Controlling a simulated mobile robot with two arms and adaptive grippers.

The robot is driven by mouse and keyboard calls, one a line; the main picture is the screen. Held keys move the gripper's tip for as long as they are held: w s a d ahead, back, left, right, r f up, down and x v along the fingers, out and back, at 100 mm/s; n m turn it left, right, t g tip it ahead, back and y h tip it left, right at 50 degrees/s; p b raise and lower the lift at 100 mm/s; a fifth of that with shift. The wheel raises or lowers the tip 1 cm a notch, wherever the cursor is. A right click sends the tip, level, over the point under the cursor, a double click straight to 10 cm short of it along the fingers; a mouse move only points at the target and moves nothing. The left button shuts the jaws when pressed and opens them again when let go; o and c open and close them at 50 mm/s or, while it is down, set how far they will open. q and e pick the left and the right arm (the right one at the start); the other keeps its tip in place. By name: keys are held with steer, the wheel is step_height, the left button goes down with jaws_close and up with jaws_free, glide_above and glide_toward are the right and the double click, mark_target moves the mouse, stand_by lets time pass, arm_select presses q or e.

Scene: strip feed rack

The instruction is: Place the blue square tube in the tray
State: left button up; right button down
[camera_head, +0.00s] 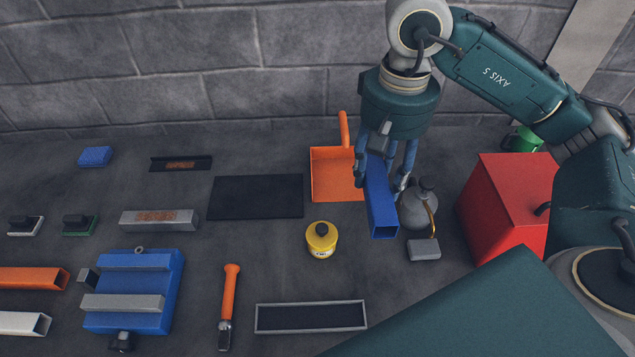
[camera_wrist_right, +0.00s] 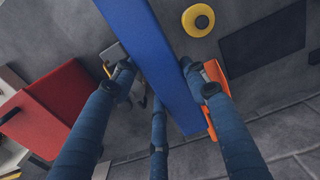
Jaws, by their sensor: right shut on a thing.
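The blue square tube (camera_head: 382,212) is held in my right gripper (camera_head: 380,180), above the table at the back right of the middle. Its open end points toward the front and tilts down. In the right wrist view the blue tube (camera_wrist_right: 152,55) runs lengthwise between the blue-grey fingers of the right gripper (camera_wrist_right: 156,68), which are shut on it. A shallow tray (camera_head: 311,303) with a light grey rim and dark floor lies at the front middle, left of and nearer than the tube; I see nothing in it. My left gripper is not in view.
An orange dustpan (camera_head: 335,174), a grey oil can (camera_head: 414,212) and a grey block (camera_head: 424,250) lie near the tube. A yellow tin (camera_head: 321,240) stands behind the tray. A red box (camera_head: 505,205) stands right; an orange-handled tool (camera_head: 229,295) lies left of the tray.

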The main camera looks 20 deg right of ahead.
steer(key=f, duration=0.2)
steer(key=f+b, duration=0.1)
steer(key=f, duration=0.1)
steer(key=shift+s+a+f, duration=0.1)
steer(key=shift+a+f, duration=0.1)
step_height(320, 180, down, 11)
steer(key=shift+d+f+p, duration=0.1)
steer(key=shift+f+p, duration=0.05)
steer(key=shift+p, duration=0.65)
step_height(320, 180, down, 4)
steer(key=shift+r+p, duration=0.15)
steer(key=shift+p, duration=0.25)
steer(key=shift+f, duration=0.3)
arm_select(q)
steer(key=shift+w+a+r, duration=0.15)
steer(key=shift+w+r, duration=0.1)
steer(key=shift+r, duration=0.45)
